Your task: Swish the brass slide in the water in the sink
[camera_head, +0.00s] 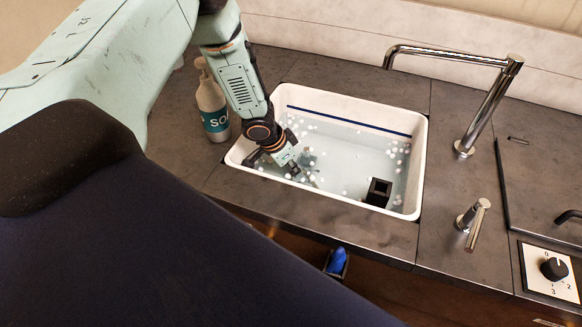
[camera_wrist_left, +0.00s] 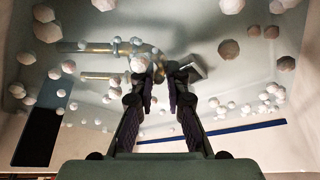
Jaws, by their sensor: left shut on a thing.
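The white sink (camera_head: 350,109) holds clear water with several white bubbles on it. My left gripper (camera_head: 298,168) reaches down into the left part of the sink, its tips low at the water. In the left wrist view, the brass slide (camera_wrist_left: 112,48) shows as two parallel tubes pointing left, among bubbles. My left gripper (camera_wrist_left: 166,75) is shut on the slide near its right end. The fingers partly hide the held part. In the head view the slide is too hidden to make out.
A black open block (camera_head: 378,192) stands in the sink's front right part. A soap bottle (camera_head: 212,105) stands left of the sink. A chrome faucet (camera_head: 485,105) and a lever (camera_head: 472,218) stand at its right. A knob panel (camera_head: 551,272) is at far right.

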